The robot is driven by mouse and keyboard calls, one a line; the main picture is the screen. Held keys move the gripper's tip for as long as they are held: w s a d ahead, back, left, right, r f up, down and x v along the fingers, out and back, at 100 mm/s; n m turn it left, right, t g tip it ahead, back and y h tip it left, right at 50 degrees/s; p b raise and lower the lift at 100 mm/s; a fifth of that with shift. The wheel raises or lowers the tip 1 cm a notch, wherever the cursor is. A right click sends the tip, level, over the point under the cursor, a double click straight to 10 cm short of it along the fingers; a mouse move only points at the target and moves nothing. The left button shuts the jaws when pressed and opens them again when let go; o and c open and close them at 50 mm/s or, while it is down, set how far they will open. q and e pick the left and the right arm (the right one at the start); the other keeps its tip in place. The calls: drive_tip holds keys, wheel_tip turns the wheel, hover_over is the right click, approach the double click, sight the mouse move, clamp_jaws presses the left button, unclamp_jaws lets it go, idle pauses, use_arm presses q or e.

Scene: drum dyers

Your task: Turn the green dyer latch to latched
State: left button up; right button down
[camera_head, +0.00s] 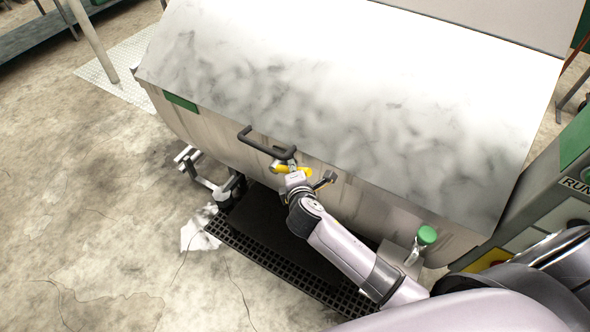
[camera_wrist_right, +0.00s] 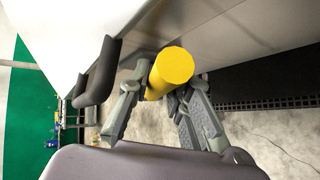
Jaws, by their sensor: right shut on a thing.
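The dyer (camera_head: 210,131) is a large drum with a stained white lid (camera_head: 350,90) that is down, and a green plate (camera_head: 181,101) on its front. The latch (camera_head: 276,167) is a yellow grip on the drum's front, just under the black lid handle. In the right wrist view the latch's yellow grip (camera_wrist_right: 172,70) shows its round end toward the camera. My right gripper (camera_head: 291,172) is at the latch, and in the wrist view its fingers (camera_wrist_right: 158,100) lie on either side of the yellow grip, shut on it. The latch's pivot is hidden. My left gripper is not in view.
The black lid handle (camera_head: 265,144) is close beside my right gripper. A green knob (camera_head: 427,235) stands at the drum's lower right. A control panel (camera_head: 550,215) is at the right edge. A black floor grate (camera_head: 280,265) lies below; the concrete floor at left is mostly clear.

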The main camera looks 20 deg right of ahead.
drive_tip(key=shift+r, duration=0.1)
drive_tip(key=c, duration=1.4)
unclamp_jaws()
drive_tip(key=shift+c, duration=0.2)
drive_tip(key=v, duration=1.2)
drive_tip(key=shift+c, duration=0.4)
